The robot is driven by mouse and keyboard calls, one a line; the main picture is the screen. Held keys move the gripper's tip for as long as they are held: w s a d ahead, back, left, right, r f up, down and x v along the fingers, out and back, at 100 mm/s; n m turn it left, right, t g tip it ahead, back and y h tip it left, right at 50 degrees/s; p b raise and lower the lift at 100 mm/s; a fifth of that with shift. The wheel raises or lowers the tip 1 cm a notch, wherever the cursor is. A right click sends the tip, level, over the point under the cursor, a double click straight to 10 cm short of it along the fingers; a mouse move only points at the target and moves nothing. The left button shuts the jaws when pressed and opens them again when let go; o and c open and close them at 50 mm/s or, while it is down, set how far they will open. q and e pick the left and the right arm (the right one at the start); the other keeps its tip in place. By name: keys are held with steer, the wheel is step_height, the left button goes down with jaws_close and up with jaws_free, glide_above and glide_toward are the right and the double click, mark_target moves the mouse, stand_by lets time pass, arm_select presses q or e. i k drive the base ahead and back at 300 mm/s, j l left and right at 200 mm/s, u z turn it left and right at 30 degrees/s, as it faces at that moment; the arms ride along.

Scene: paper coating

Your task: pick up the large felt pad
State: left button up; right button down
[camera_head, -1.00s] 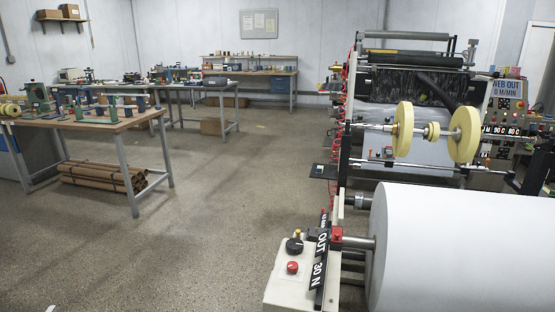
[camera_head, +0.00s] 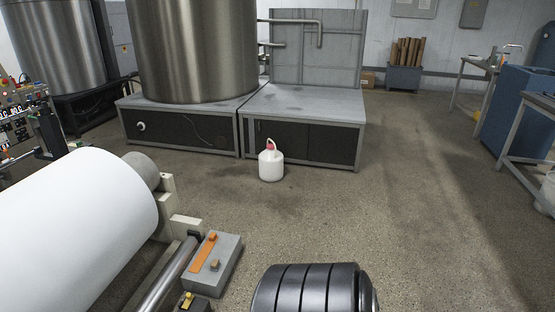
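I see no large felt pad that I can make out in the head view. Neither of my grippers shows in this view.
A large white paper roll (camera_head: 75,225) on a machine fills the left front, with a grey box (camera_head: 225,262) at its end. A white jug (camera_head: 271,165) stands on the floor before a steel tank (camera_head: 195,50) on a platform (camera_head: 310,105). Open floor (camera_head: 400,200) lies to the right.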

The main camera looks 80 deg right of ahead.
mark_target(215, 265)
steer(key=z, duration=1.9)
steer(key=k+l, duration=0.15)
